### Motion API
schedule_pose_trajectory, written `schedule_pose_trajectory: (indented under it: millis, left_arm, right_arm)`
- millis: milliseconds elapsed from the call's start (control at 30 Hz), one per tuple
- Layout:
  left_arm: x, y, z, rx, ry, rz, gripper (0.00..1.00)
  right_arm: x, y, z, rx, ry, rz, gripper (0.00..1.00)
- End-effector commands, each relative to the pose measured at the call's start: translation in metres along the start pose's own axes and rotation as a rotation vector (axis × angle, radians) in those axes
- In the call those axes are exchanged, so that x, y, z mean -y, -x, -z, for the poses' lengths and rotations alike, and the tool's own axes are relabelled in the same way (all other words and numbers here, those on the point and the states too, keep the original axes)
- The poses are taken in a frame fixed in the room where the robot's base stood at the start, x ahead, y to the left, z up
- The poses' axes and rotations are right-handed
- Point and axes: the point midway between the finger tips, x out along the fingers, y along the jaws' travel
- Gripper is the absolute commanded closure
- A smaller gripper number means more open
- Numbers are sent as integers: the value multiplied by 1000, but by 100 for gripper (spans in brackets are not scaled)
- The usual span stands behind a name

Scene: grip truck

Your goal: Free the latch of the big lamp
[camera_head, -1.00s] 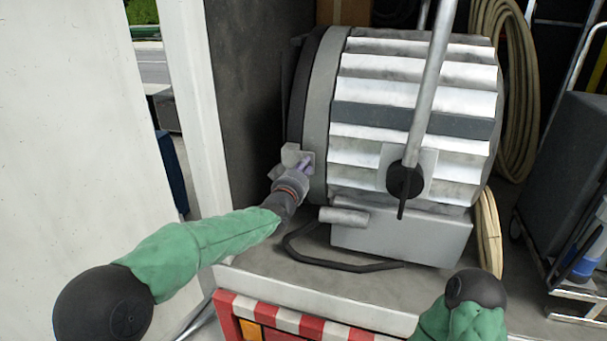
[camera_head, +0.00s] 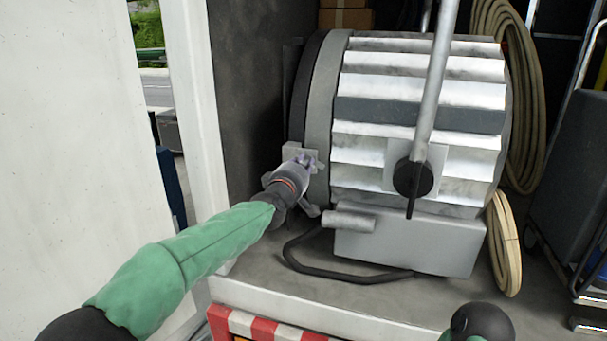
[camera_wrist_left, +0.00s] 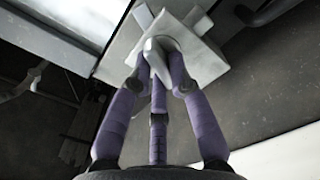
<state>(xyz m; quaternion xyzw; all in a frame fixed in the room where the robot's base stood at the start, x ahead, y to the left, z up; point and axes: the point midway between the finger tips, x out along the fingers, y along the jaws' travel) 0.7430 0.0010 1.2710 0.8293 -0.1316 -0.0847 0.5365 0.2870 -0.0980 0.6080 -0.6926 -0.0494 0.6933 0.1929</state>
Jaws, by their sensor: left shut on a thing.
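The big lamp (camera_head: 418,125) is a large ribbed grey and white drum lying on its side on the truck floor, with a dark rim at its left. Its latch (camera_head: 291,151) is a small pale grey block with a lever at the lamp's lower left edge. In the left wrist view the latch block (camera_wrist_left: 205,58) is close ahead, with the pale lever between my purple fingers. My left gripper (camera_head: 306,163) is shut on this lever, and the fingers partly hide it; it also shows in the left wrist view (camera_wrist_left: 160,55). My right gripper is out of view.
A grey pole (camera_head: 437,75) stands in front of the lamp. Coiled hose (camera_head: 508,250) hangs at the right, near a dark cart (camera_head: 572,170). A white door panel (camera_head: 85,170) stands at the left.

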Motion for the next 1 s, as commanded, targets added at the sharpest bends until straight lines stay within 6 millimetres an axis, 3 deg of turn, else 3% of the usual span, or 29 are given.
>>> schedule_pose_trajectory:
  millis: [500, 1000]
  left_arm:
    - [4, 0, 0, 1, 360, 2, 100]
    - [4, 0, 0, 2, 440, 3, 100]
  right_arm:
    - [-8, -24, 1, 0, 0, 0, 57]
    - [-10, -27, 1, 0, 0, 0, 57]
